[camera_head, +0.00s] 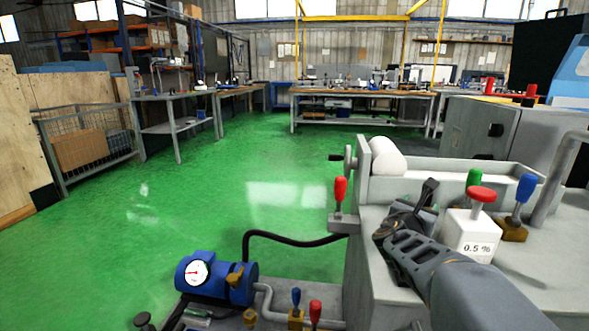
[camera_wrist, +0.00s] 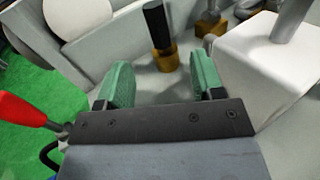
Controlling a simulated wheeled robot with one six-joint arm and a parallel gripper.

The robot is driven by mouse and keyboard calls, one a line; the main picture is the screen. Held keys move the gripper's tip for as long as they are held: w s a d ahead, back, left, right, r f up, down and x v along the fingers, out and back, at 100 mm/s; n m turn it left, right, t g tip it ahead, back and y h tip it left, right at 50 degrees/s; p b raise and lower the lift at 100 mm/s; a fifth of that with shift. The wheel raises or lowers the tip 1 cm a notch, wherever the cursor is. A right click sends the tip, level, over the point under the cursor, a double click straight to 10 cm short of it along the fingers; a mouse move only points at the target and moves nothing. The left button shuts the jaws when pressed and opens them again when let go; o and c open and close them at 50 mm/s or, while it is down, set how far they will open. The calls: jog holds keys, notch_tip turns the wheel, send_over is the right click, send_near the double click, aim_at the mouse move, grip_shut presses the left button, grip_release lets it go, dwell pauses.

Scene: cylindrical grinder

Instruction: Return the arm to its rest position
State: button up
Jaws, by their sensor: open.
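My arm reaches in from the lower right in the head view, with my gripper (camera_head: 412,218) over the grey top of the cylindrical grinder (camera_head: 376,262). In the wrist view the two green fingers of my gripper (camera_wrist: 163,78) stand apart with nothing between them. A black-handled lever with a brass base (camera_wrist: 155,35) stands upright just beyond the fingers, in the gap between them as seen.
A red-handled lever (camera_head: 340,190) stands at the machine's left edge. Green (camera_head: 473,182) and blue (camera_head: 522,190) handles stand beside the white box. A white wheel (camera_head: 387,158) is behind my gripper. A blue pump (camera_head: 205,275) is lower left. The green floor (camera_head: 215,190) is clear.

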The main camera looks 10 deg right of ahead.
jog(key=s+a+r+m+g+y+p, duration=0.25)
jog(key=s+r+m+p, duration=0.35)
jog(key=p, duration=0.4)
jog(key=s+a+r+m+g+y+p, duration=0.1)
jog(key=s+a+r+m+g+p, duration=0.1)
jog(key=s+r+m+g+p, duration=0.4)
jog(key=s+a+r+m+y+p, duration=0.3)
jog(key=a+r+m+y+p, duration=0.1)
jog(key=p, duration=0.6)
jog(key=s+a+r+m+y+p, duration=0.4)
jog(key=a+r+m+y+p, duration=0.1)
jog(key=a+m+p, duration=0.4)
jog(key=shift+s+a+r+m+p, duration=0.3)
jog(key=shift+a+r+p, duration=0.2)
jog(key=shift+a+p, duration=0.6)
jog(key=shift+s+a+r+m+y+p, duration=0.15)
jog(key=shift+a+m+y+p, duration=0.1)
jog(key=shift+a+m+p, duration=0.1)
jog(key=shift+c, duration=0.2)
